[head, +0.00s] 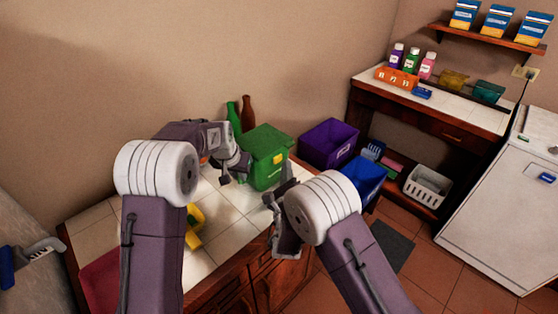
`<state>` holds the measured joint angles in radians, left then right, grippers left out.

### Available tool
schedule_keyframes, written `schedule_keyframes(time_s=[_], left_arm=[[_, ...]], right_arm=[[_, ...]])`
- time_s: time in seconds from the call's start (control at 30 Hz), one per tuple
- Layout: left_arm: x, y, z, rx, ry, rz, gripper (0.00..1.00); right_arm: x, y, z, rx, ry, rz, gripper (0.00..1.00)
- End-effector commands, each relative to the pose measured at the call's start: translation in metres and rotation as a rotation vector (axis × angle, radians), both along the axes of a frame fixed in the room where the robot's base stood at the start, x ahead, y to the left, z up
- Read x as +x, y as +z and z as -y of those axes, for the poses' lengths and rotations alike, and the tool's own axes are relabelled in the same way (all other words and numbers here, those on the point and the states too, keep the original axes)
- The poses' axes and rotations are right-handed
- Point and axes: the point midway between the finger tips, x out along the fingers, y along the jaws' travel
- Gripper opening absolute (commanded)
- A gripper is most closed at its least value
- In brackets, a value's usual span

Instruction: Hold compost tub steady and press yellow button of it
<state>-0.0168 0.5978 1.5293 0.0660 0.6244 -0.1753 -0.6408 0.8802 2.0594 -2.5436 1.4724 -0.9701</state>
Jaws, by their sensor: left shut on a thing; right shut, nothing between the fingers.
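The green compost tub (262,172) stands upright at the back corner of the tiled counter. Its yellow button (278,159) shows on the upper part of the side facing right. My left gripper (240,171) is at the left side of the tub and shut on it; the exact grip is small and hard to make out. My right gripper (278,194) is shut and empty, in front of the tub and below the yellow button. My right arm covers part of the area just in front of the tub.
Green and brown bottles (247,113) stand behind the tub. A yellow object (194,226) lies on the counter, partly hidden by my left arm. Purple (328,144) and blue (364,178) bins stand to the right, beyond the counter edge. Bare tiles (226,211) lie between my arms.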

Motion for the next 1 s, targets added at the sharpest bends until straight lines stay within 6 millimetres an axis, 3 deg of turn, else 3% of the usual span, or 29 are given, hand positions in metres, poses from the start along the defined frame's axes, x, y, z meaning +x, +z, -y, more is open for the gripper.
schedule_keyframes(time_s=[1.0], left_arm=[[0.0001, 0.0001, -0.0001, 0.000, 0.000, 0.000, 0.00]], right_arm=[[0.0081, 0.0001, -0.0093, 0.000, 0.000, 0.000, 0.00]])
